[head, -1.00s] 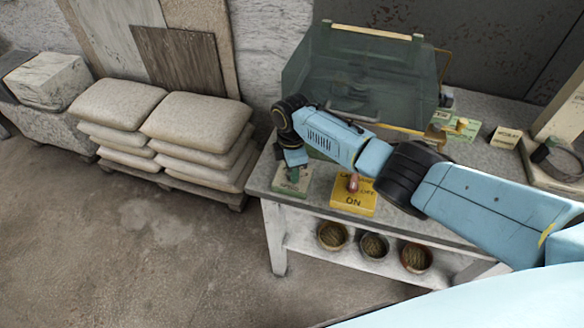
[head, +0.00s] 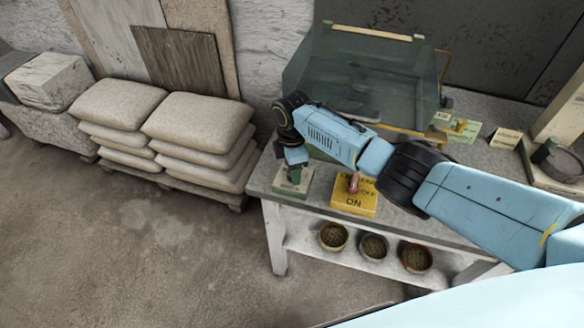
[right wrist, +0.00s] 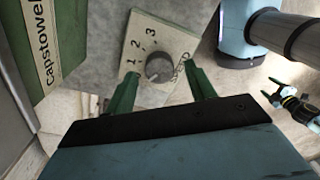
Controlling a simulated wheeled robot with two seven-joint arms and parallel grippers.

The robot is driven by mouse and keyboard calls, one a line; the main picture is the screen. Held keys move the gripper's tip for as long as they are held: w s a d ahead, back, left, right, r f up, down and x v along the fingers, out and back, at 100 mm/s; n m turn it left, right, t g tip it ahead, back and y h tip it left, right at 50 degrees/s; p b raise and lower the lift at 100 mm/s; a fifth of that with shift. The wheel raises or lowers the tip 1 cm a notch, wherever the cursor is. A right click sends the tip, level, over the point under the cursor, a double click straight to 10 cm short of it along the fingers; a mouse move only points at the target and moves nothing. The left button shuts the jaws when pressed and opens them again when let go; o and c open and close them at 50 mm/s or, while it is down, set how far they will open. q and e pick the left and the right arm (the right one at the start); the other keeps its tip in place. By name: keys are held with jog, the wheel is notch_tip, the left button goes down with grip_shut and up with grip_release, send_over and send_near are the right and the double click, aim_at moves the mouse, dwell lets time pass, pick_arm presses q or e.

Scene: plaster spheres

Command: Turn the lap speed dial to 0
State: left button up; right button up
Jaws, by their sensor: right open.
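The dial is a round grey knob (right wrist: 158,68) on a pale plate (right wrist: 150,42) marked 1, 2, 3, with partly covered lettering ending in "ED". The 0 is not visible and I cannot tell which mark the knob points to. My right gripper (right wrist: 161,74) is open, with one green finger on each side of the knob. I cannot tell whether the fingers touch it. In the head view, my right gripper (head: 294,174) points down over the green-edged plate (head: 287,189) at the bench's front left corner, hiding the knob.
A yellow box (head: 350,203) with a reddish knob stands close to the right of the plate. A greenish transparent hood (head: 360,75) rises behind on the bench (head: 258,182). Small bowls (head: 374,246) sit on the shelf below. Stacked sacks (head: 196,123) stand left.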

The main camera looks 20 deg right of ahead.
notch_tip(320, 180, up, 13)
jog(key=shift+w+f+p, duration=0.15)
jog(key=shift+f+p, duration=0.05)
jog(key=shift+p, duration=0.2)
jog(key=shift+f, duration=0.1)
